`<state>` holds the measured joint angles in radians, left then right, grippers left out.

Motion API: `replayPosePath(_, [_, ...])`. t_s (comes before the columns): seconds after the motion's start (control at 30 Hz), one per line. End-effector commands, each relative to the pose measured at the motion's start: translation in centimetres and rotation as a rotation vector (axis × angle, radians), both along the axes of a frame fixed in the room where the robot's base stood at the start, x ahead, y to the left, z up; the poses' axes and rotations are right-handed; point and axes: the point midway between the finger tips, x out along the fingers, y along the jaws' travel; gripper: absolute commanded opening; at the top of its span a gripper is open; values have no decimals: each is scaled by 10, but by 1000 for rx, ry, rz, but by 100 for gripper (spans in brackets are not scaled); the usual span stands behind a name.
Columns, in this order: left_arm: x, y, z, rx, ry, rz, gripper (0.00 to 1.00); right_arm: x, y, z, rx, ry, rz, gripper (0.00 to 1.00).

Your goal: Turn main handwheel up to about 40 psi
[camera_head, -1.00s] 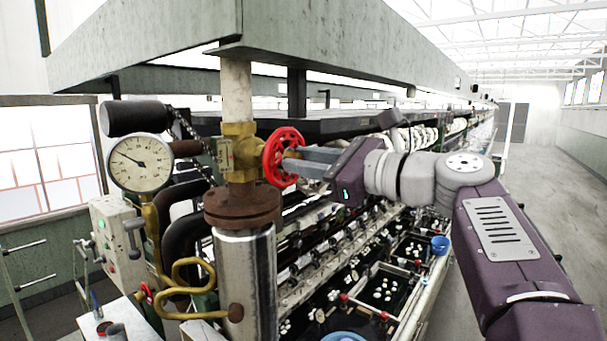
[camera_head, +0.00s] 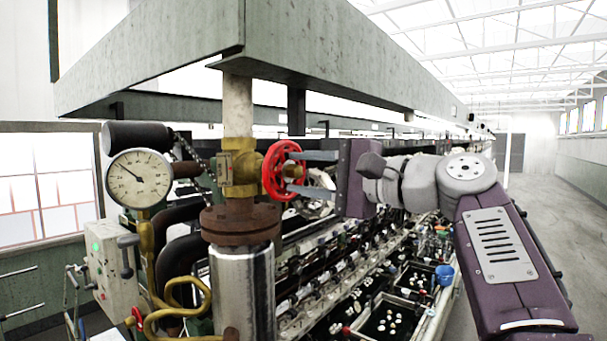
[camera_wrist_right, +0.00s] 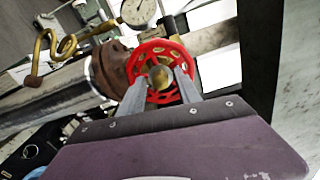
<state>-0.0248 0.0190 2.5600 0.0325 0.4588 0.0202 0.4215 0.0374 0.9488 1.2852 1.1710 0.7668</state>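The red main handwheel (camera_head: 268,176) sits on the brass valve (camera_head: 240,168) of the upright pipe. My right gripper (camera_head: 296,172) reaches it from the right, with its two fingers spread one above the other at the wheel. In the right wrist view, the fingers (camera_wrist_right: 163,80) lie on either side of the brass hub (camera_wrist_right: 160,77), with the red rim (camera_wrist_right: 150,47) around them. I cannot tell if they touch the spokes. The round white gauge (camera_head: 139,180) is left of the valve; its dark needle points to the upper left, and its numbers are too small to read surely. My left gripper is out of view.
A rusty flange (camera_head: 240,225) and metal cylinder (camera_head: 243,285) stand below the valve. A control box (camera_head: 112,262) is at the left. A green-grey beam (camera_head: 330,50) hangs overhead. Basins (camera_head: 385,322) run behind my right arm; open floor lies at the right.

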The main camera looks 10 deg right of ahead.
Motion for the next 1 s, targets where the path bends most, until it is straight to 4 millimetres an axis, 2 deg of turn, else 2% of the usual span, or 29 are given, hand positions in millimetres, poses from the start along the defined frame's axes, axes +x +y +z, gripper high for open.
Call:
replayPosePath(0.17, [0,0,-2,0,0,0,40,-3,-3,0,2,-1,-2,40])
replayPosePath(0.53, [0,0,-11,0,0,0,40,-51,-41,0,2,-1,-4,40])
replayPosePath(1.0, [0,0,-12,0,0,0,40,-56,-42,-1,2,0,4,40])
